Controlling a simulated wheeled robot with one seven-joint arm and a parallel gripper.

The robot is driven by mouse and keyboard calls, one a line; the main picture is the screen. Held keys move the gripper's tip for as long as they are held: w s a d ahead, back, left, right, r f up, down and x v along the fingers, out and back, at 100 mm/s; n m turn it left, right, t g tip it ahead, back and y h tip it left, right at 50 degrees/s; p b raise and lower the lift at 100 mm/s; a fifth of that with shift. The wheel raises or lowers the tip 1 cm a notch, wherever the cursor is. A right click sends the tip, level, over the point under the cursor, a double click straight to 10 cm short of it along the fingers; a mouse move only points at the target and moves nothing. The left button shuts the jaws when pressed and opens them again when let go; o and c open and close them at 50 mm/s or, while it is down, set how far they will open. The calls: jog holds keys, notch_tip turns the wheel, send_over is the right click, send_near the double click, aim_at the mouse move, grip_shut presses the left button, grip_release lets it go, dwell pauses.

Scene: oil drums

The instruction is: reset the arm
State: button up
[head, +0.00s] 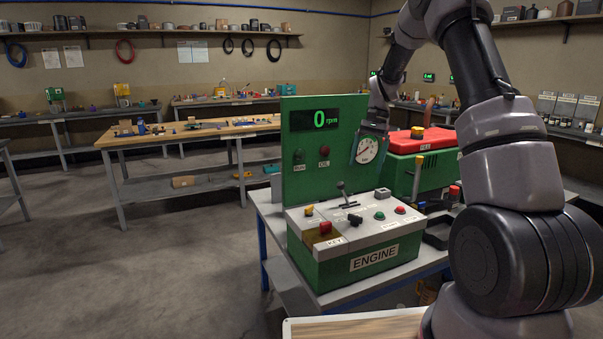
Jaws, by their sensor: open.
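My arm rises at the right of the head view, bends at the top and comes down beside the green engine panel. My gripper (374,130) is at the arm's far end, open, just above the round white gauge (367,151). Its fingertips are hard to make out, and I cannot tell whether they touch the gauge. No held object shows. The green ENGINE console (358,275) stands below, with a lever, a red key switch and several buttons. The upright panel (300,170) reads 0 rpm.
The console stands on a grey metal table (268,212). A green machine with a red top (422,140) is behind it, close to my arm. A wooden-topped workbench (215,131) stands at the back left. The floor (150,260) at left is clear.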

jog(key=s+a+r+n+t, duration=0.15)
jog(key=s+r+t, duration=0.25)
jog(key=s+r, duration=1.2)
jog(key=s+r+n+t, duration=0.1)
jog(key=s+r+t, duration=0.1)
jog(key=s, duration=0.6)
jog(key=s+r+t, duration=0.2)
jog(key=s+t, duration=0.1)
jog(key=s, duration=0.4)
jog(key=shift+s+a+r+n+h, duration=0.3)
jog(key=shift+s+a+r+n, duration=0.05)
jog(key=shift+r, duration=0.05)
